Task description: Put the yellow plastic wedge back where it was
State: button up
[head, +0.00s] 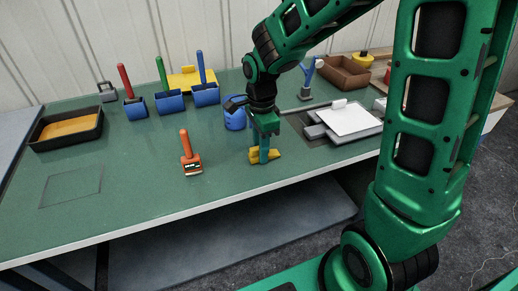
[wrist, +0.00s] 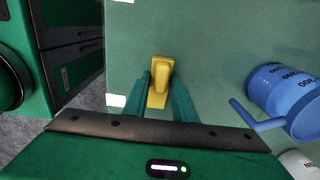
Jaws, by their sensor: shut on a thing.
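The yellow plastic wedge (head: 256,158) is at the front middle of the green bench, near its front edge. My gripper (head: 264,154) points straight down over it, with a finger on either side. In the wrist view my gripper (wrist: 165,103) has its green fingers closed against the sides of the yellow wedge (wrist: 160,72). The wedge is at or just above the bench top; I cannot tell whether it touches. The fingers hide part of it.
A blue measuring jug (head: 235,119) stands just behind the wedge, and it is at the right in the wrist view (wrist: 288,95). An orange-handled tool (head: 190,157) is to the left. An outlined rectangle (head: 72,187) on the front left is empty.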

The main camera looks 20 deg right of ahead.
jog(key=o, duration=1)
jog(key=shift+o, duration=0.2)
notch_tip(320, 180, up, 12)
jog(key=s+d+f+n, duration=0.1)
jog(key=s+d+n, duration=0.4)
jog(key=s+d, duration=0.4)
jog(key=s+d+f+n, duration=0.2)
jog(key=s+d+n, duration=0.4)
jog(key=s, duration=0.8)
jog(key=d, duration=0.3)
jog(key=shift+s+d+f+n, duration=0.15)
jog(key=shift+s+d+n, duration=0.05)
jog(key=shift+d+n, duration=0.1)
